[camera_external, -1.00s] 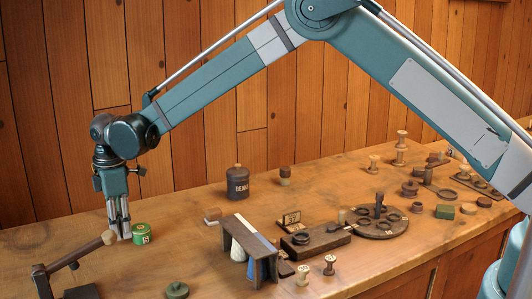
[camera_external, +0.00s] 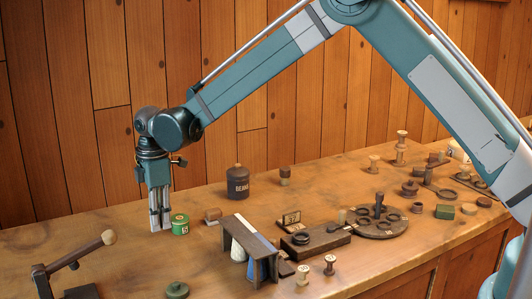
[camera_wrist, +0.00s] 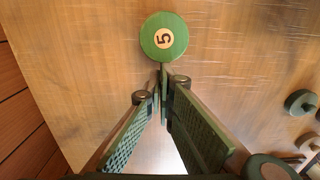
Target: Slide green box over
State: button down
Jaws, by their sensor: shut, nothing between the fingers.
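In the wrist view the fingertips (camera_wrist: 162,72) are at the tin's edge, touching or nearly so.
A small brown block (camera_external: 213,215) lies just right of the tin. A dark BEANS canister (camera_external: 238,184) is behind it, and a rack (camera_external: 232,240) stands to the front right. A lever with a knob (camera_external: 78,256) is front left. The bench behind the tin is clear.

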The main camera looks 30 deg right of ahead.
jog(key=shift+a, duration=0.85)
jog(key=shift+a+r+b, duration=0.2)
jog(key=shift+a, duration=0.4)
jog(key=shift+a+r+b, duration=0.15)
jog(key=shift+a+b, duration=0.05)
jog(key=shift+a, duration=0.35)
notch_tip(320, 180, up, 9)
jog(key=shift+r, duration=0.15)
